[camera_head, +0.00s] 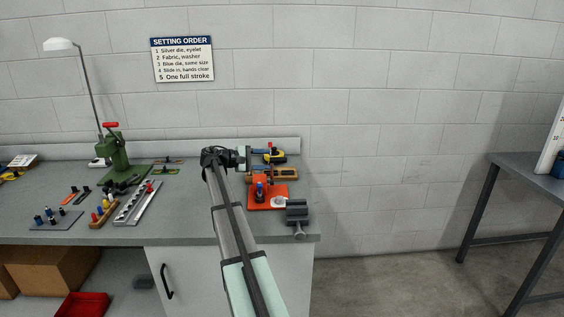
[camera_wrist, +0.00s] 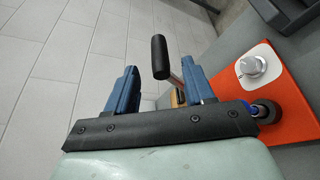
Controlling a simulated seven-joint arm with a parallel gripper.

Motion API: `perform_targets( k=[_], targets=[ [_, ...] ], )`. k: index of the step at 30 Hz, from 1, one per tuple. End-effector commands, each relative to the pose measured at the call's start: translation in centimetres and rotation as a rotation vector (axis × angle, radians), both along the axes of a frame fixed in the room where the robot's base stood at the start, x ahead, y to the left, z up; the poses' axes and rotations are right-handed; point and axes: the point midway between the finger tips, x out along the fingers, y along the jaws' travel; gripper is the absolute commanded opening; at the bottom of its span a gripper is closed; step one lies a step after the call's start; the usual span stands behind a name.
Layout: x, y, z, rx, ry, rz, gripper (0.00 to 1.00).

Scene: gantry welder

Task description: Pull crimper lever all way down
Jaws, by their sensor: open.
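In the wrist view a lever with a black cylindrical grip (camera_wrist: 158,57) on a metal shaft stands up in the gap between my fingers. It is probably the crimper lever. My gripper (camera_wrist: 160,72) is open, with one blue finger on each side of the lever and no clear contact. In the head view my gripper (camera_head: 259,159) reaches right over the back right of the bench. An orange base plate (camera_wrist: 302,105) lies to the right in the wrist view, and it also shows in the head view (camera_head: 263,206). The foot of the lever is hidden.
A grey vise (camera_head: 297,212) sits at the bench's front right corner. A green press with a red handle (camera_head: 117,155) stands at the left. The wall (camera_head: 350,110) rises close behind the bench.

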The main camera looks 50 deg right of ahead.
Motion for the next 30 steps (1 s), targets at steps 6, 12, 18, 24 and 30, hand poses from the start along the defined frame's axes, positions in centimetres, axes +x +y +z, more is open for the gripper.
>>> perform_targets(
  k=[6,12,18,24,30],
  targets=[
    [-1.7,-3.4,-0.8,0.001,0.000,-0.001,0.53],
    [-2.8,-5.7,-1.3,0.000,0.000,0.001,0.53],
    [-3.4,-6.9,-1.6,0.001,0.000,-0.001,0.53],
    [-3.4,-7.1,-1.7,0.001,0.000,0.001,0.53],
    [-3.4,-7.1,-1.7,0.001,0.000,0.001,0.48]
  ],
)
